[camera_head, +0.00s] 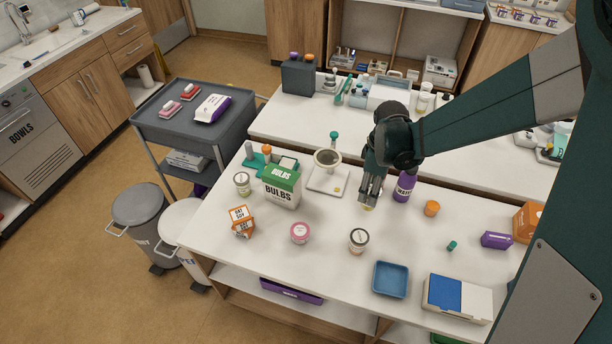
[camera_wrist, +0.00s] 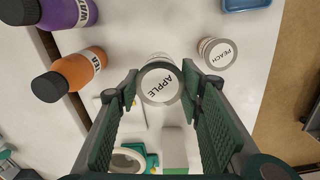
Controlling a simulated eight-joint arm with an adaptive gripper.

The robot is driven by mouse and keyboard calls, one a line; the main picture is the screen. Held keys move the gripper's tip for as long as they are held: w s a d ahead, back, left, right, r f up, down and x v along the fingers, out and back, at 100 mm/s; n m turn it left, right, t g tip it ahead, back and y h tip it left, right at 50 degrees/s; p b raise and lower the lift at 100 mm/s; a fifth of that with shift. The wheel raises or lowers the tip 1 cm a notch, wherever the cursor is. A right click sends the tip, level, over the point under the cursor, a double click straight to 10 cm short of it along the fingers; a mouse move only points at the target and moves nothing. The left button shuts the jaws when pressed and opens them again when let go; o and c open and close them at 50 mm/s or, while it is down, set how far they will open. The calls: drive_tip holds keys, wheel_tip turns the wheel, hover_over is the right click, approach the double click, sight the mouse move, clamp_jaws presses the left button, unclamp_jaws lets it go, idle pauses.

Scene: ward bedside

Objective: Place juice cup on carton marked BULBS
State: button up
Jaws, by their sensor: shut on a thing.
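My gripper (camera_head: 369,196) is above the middle of the white table in the head view. In the wrist view its fingers (camera_wrist: 160,84) are shut on a small cup with a white lid marked APPLE (camera_wrist: 160,84). In the head view the fingers mostly hide this cup; only a yellowish bit (camera_head: 368,207) shows below them. I cannot tell whether it touches the table. The carton marked BULBS (camera_head: 282,193), white with a green top, stands upright to the left of my gripper, apart from it. Its top looks clear.
A scale-like tray with a bowl (camera_head: 327,160) stands between carton and gripper. A PEACH cup (camera_wrist: 217,53), a pink-lidded cup (camera_head: 300,232) and an orange-white carton (camera_head: 241,221) are nearby. A purple water bottle (camera_head: 404,187) stands right of my gripper. A blue tray (camera_head: 390,279) is in front.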

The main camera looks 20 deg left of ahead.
wheel_tip(320, 180, up, 20)
drive_tip(key=a+n+p, duration=0.1)
drive_tip(key=a+n, duration=1)
drive_tip(key=a, duration=2.1)
drive_tip(key=shift+f, duration=2.45)
wheel_tip(320, 180, down, 6)
drive_tip(key=shift+f, duration=0.25)
drive_tip(key=shift+f+p, duration=0.35)
drive_tip(key=shift+f, duration=1.4)
